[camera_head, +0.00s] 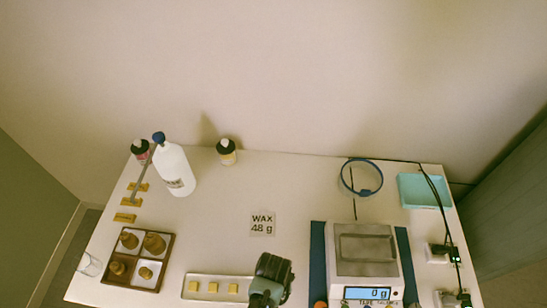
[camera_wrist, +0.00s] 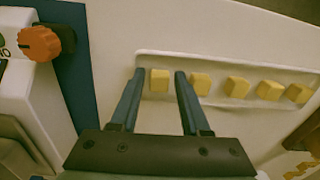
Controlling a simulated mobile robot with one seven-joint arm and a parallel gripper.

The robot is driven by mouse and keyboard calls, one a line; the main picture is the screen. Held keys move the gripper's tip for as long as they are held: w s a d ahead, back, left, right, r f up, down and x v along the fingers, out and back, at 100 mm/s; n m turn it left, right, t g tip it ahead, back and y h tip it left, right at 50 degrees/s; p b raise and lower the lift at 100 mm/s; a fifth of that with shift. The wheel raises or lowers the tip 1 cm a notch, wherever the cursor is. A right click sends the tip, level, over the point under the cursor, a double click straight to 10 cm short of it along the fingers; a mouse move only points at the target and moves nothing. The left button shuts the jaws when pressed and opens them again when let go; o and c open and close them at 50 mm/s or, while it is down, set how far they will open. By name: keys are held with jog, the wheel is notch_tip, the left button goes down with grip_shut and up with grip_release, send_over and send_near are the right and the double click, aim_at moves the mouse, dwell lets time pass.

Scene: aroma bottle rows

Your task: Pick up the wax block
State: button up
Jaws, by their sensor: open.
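Several yellow wax blocks stand in a row on a shallow pale tray (camera_wrist: 220,62); three show in the head view, and my arm hides the tray's right end there. In the wrist view one end wax block (camera_wrist: 159,81) lies between the fingertips of my open gripper (camera_wrist: 160,74), with a gap visible on each side. The other blocks, such as the neighbouring block (camera_wrist: 201,83), run off to the right. In the head view my gripper (camera_head: 270,277) is over the right end of the tray (camera_head: 217,276). The fingertips' height above the tray is hard to tell.
A scale (camera_head: 366,252) reading 0 g stands right of my gripper on a blue mat (camera_head: 318,250). A label (camera_head: 262,223) reads "WAX 48 g". A brown divided box (camera_head: 165,262) stands left, a white bottle (camera_head: 175,170) behind it. The table's middle is mostly clear.

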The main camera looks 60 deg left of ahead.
jog(key=shift+f, duration=0.3)
grip_shut()
